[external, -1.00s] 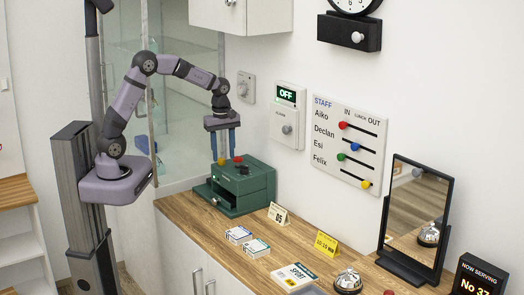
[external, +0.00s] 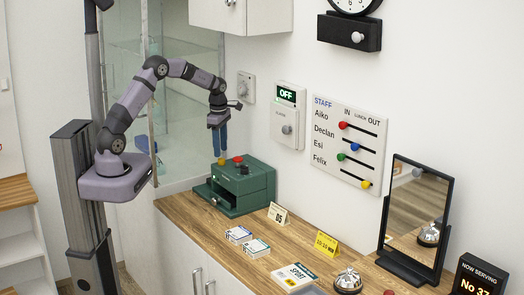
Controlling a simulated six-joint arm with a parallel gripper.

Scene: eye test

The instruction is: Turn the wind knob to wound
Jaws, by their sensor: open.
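A black box (external: 348,31) hangs on the wall under the clock (external: 354,4), whose top is cut off. A pale round knob (external: 357,37) sits on its front; I cannot read any wind or wound marking, so I cannot tell its setting. My gripper (external: 219,152) is at the left, far from this knob and lower in the picture. Its blue fingers point down above the green box (external: 243,190), apart from it. The fingers are seen nearly edge-on and overlap; they are open with nothing visible between them.
A panel reading OFF has another knob (external: 287,129). A grey wall dial (external: 245,87) is just right of my wrist. The staff board (external: 347,145) has coloured sliders. A wall cabinet (external: 240,15) hangs above my arm. A mirror (external: 416,215) and bell (external: 348,281) stand on the counter (external: 190,206).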

